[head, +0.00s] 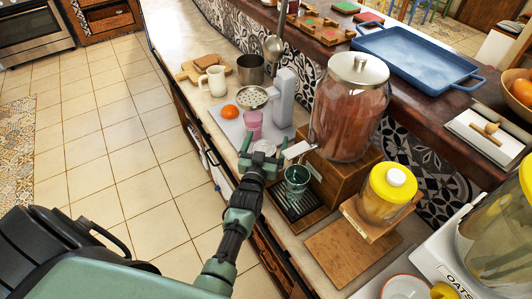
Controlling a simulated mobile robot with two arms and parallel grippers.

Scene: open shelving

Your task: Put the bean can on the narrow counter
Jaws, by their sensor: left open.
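My left arm reaches from the bottom up to the lower counter (196,88). Its left gripper (265,145) is open above the counter. A small pale round object (264,147) shows between the fingers; it may be the top of a can, but no label shows and I cannot tell whether the fingers touch it. No other object is clearly a bean can. I cannot tell which surface is the narrow counter; a raised dark wooden ledge (425,88) runs behind the lower one. My right gripper is not in view.
Close by stand a pink cup (253,121), an orange (230,112), a green glass (297,178) on a dark drip tray and a large jar (349,110). A yellow-lidded jar (385,192) stands to the right. A bare wooden board (345,252) lies in front. Tiled floor (110,130) is clear at left.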

